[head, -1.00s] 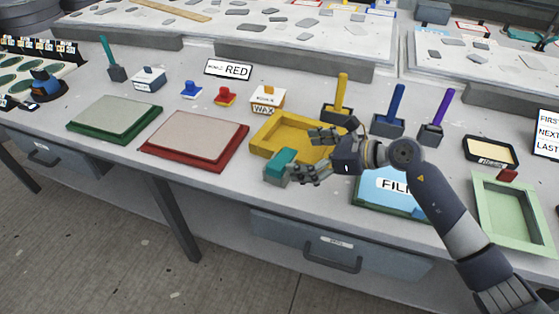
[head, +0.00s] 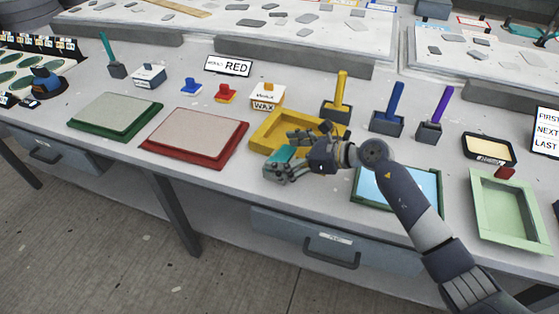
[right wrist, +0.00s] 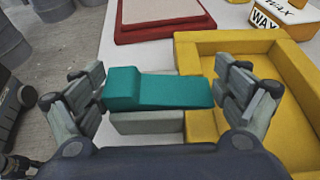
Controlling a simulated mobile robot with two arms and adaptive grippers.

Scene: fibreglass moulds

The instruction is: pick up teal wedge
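The teal wedge (head: 283,154) is near the table's front edge, beside the yellow frame's front left corner. In the right wrist view the wedge (right wrist: 160,92) lies crosswise between the fingers, above a small grey block (right wrist: 147,123). My right gripper (head: 280,156) reaches it from the right, its spread fingers around the wedge's two ends. In the right wrist view my gripper (right wrist: 160,88) looks open, its pads close to both ends; firm contact cannot be made out. My fingers partly hide the wedge in the head view. My left gripper is not in view.
The yellow frame (head: 262,145) lies right behind my gripper. A red mould (head: 194,138) and a green mould (head: 115,116) lie to the left. A blue panel (head: 368,187) is partly under my arm; a pale green frame (head: 484,220) lies at the right. Several handled tools stand behind.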

